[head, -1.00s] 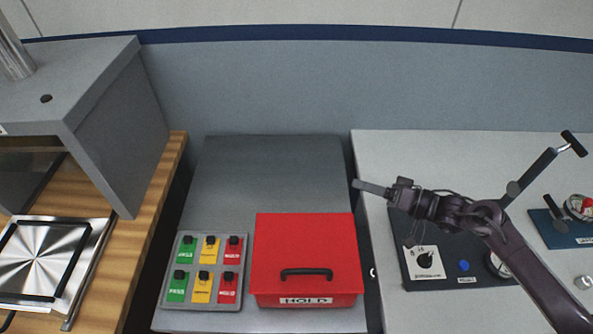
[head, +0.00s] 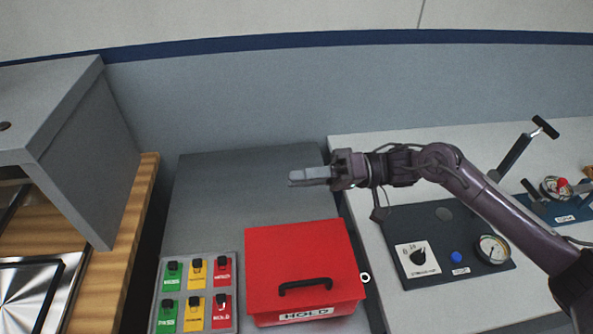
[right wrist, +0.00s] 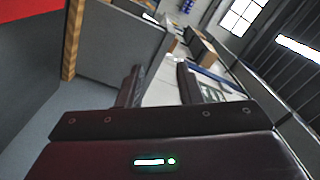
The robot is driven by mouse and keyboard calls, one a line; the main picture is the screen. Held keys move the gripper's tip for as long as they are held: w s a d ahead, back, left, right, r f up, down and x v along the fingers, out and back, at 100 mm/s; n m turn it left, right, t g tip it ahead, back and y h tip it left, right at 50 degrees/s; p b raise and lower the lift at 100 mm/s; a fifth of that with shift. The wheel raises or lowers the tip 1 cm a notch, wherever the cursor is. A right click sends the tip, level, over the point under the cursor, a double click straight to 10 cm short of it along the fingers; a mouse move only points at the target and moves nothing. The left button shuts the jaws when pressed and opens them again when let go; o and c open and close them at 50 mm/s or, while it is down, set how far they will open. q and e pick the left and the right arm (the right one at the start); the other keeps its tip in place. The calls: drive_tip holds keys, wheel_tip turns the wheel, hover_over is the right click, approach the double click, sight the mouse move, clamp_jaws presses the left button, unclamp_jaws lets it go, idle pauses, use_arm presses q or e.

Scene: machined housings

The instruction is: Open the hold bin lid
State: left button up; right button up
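The red hold bin (head: 297,255) stands on the grey bench with its lid shut. A black handle (head: 306,286) crosses the lid near its front, and a white HOLD label (head: 306,315) is on the front face. My right gripper (head: 310,177) is in the air beyond the bin's back edge in the head view, pointing left and touching nothing. In the right wrist view its two fingers (right wrist: 159,87) are apart with nothing between them. A red surface (right wrist: 35,15) shows at that view's top left corner. My left gripper is not in view.
A tray of green, yellow and red tags (head: 196,292) sits left of the bin. On the right table are a dark panel with a knob and gauge (head: 450,225) and a blue fixture (head: 560,210). A grey machine housing (head: 75,150) stands at left. The grey bench behind the bin is clear.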

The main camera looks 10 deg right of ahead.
drive_tip(key=shift+a, duration=0.6)
drive_tip(key=shift+c, duration=0.2)
clamp_jaws()
idle(0.8)
drive_tip(key=shift+o, duration=0.2)
unclamp_jaws()
